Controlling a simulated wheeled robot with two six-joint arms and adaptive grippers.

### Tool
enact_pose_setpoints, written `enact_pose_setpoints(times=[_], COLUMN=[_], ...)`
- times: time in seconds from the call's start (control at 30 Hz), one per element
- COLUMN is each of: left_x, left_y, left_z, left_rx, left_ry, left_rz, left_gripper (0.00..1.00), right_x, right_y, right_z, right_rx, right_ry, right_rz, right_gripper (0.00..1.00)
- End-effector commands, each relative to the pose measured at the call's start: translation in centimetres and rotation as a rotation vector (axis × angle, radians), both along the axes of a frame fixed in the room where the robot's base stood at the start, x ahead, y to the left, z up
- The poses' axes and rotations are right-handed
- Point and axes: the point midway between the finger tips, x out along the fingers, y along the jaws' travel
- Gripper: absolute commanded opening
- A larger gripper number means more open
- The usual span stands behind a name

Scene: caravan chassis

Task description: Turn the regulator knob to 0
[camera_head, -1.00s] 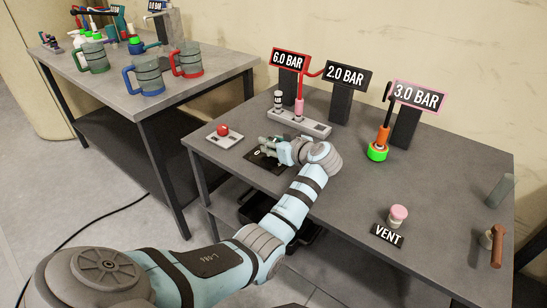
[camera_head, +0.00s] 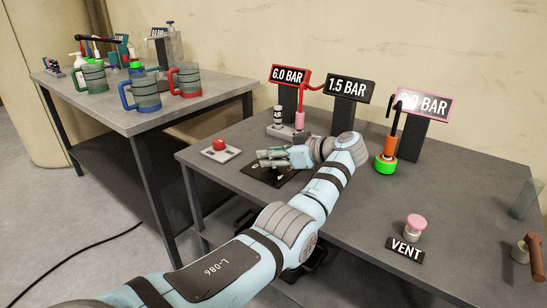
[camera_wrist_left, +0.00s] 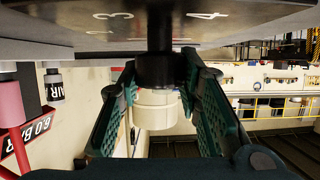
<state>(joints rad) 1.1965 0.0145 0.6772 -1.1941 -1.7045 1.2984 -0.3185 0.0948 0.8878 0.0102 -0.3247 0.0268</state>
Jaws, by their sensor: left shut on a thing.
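My left gripper (camera_head: 272,158) is over the black dial plate (camera_head: 266,177) on the near table, its hand lying almost level. In the left wrist view its two green fingers (camera_wrist_left: 155,122) are shut on the regulator knob (camera_wrist_left: 157,106), a pale round piece with a black neck against the plate. The printed numbers 3 and 4 show on the dial plate (camera_wrist_left: 232,20) there. The hand hides the knob in the head view, so its pointing direction cannot be told. The middle display (camera_head: 346,88) reads 1.5 BAR. My right gripper is not in view.
A red button (camera_head: 219,144) sits left of the dial plate. A pink VENT button (camera_head: 415,222) is at the front.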

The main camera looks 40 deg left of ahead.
Motion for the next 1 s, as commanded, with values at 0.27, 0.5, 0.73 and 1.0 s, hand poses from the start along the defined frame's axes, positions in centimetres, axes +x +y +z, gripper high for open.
enact_pose_setpoints(times=[0.27,0.5,0.73,1.0], left_x=[0.0,0.0,0.1,0.0], left_y=[0.0,0.0,0.0,0.0], left_z=[0.0,0.0,2.2,8.7], left_rx=[0.000,0.000,0.000,0.000], left_ry=[0.001,0.001,-0.003,0.000], left_rz=[0.000,-0.002,-0.002,-0.001], left_gripper=[0.51,0.53,0.53,0.53], right_x=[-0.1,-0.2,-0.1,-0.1], right_y=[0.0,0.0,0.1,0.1], right_z=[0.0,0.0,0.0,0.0], right_rx=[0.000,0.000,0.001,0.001], right_ry=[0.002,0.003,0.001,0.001], right_rz=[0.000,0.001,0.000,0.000], right_gripper=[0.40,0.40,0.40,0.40])
